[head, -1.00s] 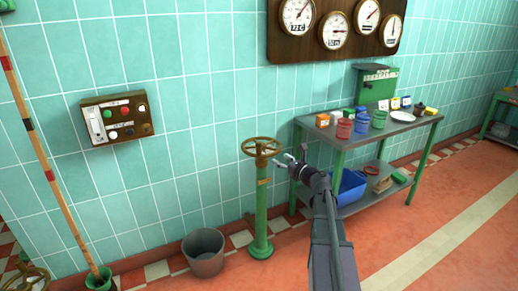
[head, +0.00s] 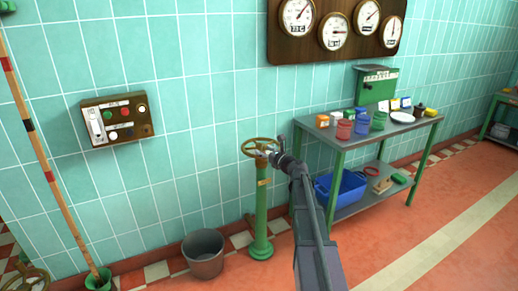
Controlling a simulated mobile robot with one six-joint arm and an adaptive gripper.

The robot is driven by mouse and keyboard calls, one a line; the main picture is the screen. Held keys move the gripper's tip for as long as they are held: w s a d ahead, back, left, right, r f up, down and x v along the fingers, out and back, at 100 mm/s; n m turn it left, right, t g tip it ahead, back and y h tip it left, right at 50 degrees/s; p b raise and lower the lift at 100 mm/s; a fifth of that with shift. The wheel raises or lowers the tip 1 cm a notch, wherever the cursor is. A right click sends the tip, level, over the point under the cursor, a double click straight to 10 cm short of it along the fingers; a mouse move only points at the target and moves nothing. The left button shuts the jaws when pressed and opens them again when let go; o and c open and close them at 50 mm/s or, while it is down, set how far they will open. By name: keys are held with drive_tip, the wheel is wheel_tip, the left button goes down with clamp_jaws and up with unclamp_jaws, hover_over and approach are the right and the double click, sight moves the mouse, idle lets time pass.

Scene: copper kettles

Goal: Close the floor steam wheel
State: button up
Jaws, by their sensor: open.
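The floor steam wheel (head: 254,142) is a brass-coloured handwheel on top of a green floor pedestal (head: 262,215) in the head view. It stands upright between the wall and my arm. My gripper (head: 266,150) is at the right side of the wheel, with its fingers at or over the near right part of the rim. The fingers are open. They are small in the picture, and I cannot tell whether they touch the rim. My gripper covers part of the wheel's right side.
A green work table (head: 345,137) with cans, small boxes and a plate stands to the right. A blue crate (head: 350,187) is on its lower shelf. A grey bucket (head: 203,255) stands left of the pedestal. A switch panel (head: 117,118) and gauge board (head: 345,57) hang on the wall.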

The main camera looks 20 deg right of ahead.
sight(261, 149)
drive_tip(key=shift+x, duration=1.7)
clamp_jaws()
